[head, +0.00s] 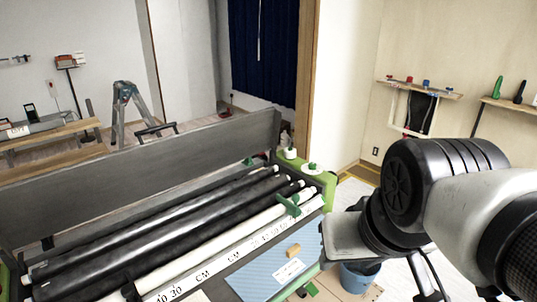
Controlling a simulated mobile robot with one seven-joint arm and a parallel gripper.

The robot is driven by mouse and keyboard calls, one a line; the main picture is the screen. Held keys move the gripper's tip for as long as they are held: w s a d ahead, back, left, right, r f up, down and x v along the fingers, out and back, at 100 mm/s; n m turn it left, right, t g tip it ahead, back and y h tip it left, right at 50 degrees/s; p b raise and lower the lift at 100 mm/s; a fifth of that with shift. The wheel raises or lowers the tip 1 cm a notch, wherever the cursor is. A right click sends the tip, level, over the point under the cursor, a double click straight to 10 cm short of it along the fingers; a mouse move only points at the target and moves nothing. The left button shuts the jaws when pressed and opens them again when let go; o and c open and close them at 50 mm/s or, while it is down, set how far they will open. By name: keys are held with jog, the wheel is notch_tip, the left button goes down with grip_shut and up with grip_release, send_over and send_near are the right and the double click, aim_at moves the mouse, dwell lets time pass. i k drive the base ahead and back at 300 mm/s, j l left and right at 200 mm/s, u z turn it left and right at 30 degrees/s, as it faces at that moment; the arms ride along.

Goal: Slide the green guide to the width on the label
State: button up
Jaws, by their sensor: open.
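The green guide (289,205) sits near the right end of the white scale bar (225,250), which is marked CM with black numbers. A small white label (288,270) lies on the light-blue sheet (262,283) in front of the bar; its writing is too small to read. My arm comes in from the right. The pale end of my gripper (342,240) is right of the blue sheet and apart from the green guide, to its lower right. Its fingertips are hard to make out, and I see nothing held in it.
Dark rollers (150,230) and a long grey panel (140,185) lie behind the bar. A green end housing (318,182) with white knobs closes the machine's right end. A tan block (293,250) lies near the label. A blue bucket (358,278) stands below my arm.

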aim_at(293, 210)
jog(key=i+l+z, duration=0.2)
jog(key=i+l, duration=0.2)
jog(key=l, duration=0.2)
jog(key=i+l+z, duration=0.2)
jog(key=i+l, duration=0.2)
jog(key=l, duration=0.15)
